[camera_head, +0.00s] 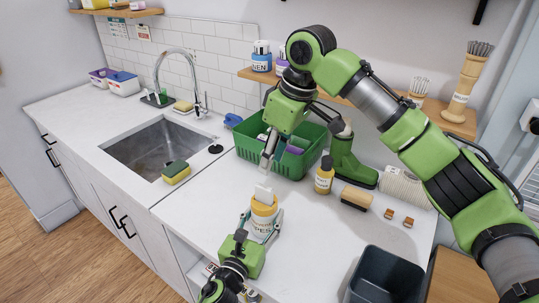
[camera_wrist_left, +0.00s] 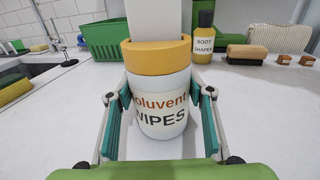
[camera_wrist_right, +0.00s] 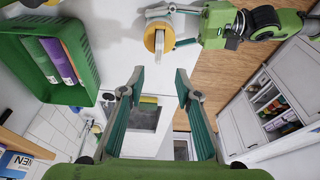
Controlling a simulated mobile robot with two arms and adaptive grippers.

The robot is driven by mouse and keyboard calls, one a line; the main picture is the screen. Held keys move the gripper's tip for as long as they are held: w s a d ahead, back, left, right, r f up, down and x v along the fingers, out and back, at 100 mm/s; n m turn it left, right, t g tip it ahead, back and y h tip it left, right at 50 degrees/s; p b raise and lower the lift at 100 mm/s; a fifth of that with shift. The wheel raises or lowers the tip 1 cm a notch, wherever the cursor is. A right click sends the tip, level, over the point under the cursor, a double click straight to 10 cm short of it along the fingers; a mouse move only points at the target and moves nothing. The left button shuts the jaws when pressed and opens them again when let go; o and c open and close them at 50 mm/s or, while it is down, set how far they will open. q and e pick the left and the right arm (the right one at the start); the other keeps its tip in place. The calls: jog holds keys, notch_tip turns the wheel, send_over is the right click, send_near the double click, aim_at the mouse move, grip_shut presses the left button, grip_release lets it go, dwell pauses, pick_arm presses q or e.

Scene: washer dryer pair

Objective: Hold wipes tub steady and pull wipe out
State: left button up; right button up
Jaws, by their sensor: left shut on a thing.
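The wipes tub (camera_head: 262,221) is white with an orange lid and stands upright on the white counter. In the left wrist view its label reads "WIPES" (camera_wrist_left: 163,117). A white wipe (camera_head: 264,193) sticks up from the lid and runs out of the top of the left wrist view (camera_wrist_left: 155,18). My left gripper (camera_head: 262,232) is shut around the tub, a finger on each side (camera_wrist_left: 160,125). My right gripper (camera_head: 267,170) is above the tub. In the right wrist view its fingers (camera_wrist_right: 158,80) are apart and empty, with the tub's lid (camera_wrist_right: 150,38) beyond the tips.
A green basket (camera_head: 303,165) stands behind the tub, with a green boot (camera_head: 352,165), a yellow-brown bottle (camera_head: 324,177) and a brush (camera_head: 356,198) to its right. A dark bin (camera_head: 385,275) is at front right. The sink (camera_head: 160,148) and a sponge (camera_head: 176,173) are left.

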aim_at(264, 186)
jog(key=shift+g+h, duration=0.3)
jog(key=shift+h, duration=0.3)
jog(key=f, duration=0.3)
jog(key=w+a+f, duration=0.1)
jog(key=f, duration=0.3)
jog(key=a+f, duration=0.1)
jog(key=f, duration=0.2)
jog(key=shift+w+f, duration=0.2)
jog(key=shift+f, duration=0.1)
grip_shut()
